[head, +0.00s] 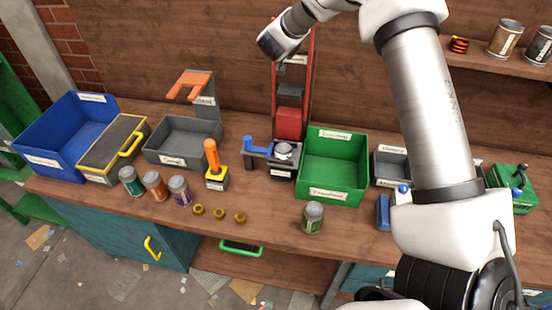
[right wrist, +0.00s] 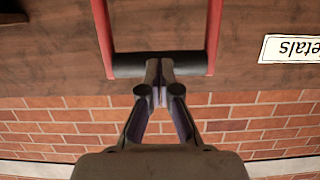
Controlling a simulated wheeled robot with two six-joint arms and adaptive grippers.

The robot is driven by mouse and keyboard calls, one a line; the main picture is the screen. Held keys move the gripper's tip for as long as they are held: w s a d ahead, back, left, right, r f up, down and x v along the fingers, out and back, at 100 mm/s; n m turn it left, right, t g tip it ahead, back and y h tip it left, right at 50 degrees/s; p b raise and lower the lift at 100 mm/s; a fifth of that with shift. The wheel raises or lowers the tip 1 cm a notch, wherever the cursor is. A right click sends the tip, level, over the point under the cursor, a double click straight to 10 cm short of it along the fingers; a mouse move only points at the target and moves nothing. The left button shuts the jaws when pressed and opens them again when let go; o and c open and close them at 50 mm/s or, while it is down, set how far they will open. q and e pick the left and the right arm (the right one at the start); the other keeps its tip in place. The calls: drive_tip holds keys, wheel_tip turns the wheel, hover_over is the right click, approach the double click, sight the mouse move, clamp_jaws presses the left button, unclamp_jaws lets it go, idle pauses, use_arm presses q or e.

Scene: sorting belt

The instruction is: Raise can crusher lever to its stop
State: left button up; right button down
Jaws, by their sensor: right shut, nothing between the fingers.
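The can crusher stands upright against the back wall in the head view, with a red block (head: 288,122) low in its frame and a dark block (head: 290,92) above. Its long red lever arms (head: 309,60) point up steeply. The right wrist view shows the lever's black crossbar (right wrist: 129,66) between two red arms (right wrist: 215,35). My right gripper (right wrist: 160,64) is shut and empty, its fingertips overlapping the crossbar's middle; I cannot tell whether they touch. In the head view my right wrist hides the lever's top. My left gripper is not in view.
A green bin (head: 333,194) stands right of the crusher. Several cans, including one with a green label (head: 313,218), stand on the bench. A shelf with cans (head: 503,39) is at upper right.

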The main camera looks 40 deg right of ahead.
drive_tip(key=v, duration=0.8)
drive_tip(key=shift+w+d+f, duration=0.1)
drive_tip(key=shift+w+d, duration=0.05)
drive_tip(key=shift+d, duration=0.1)
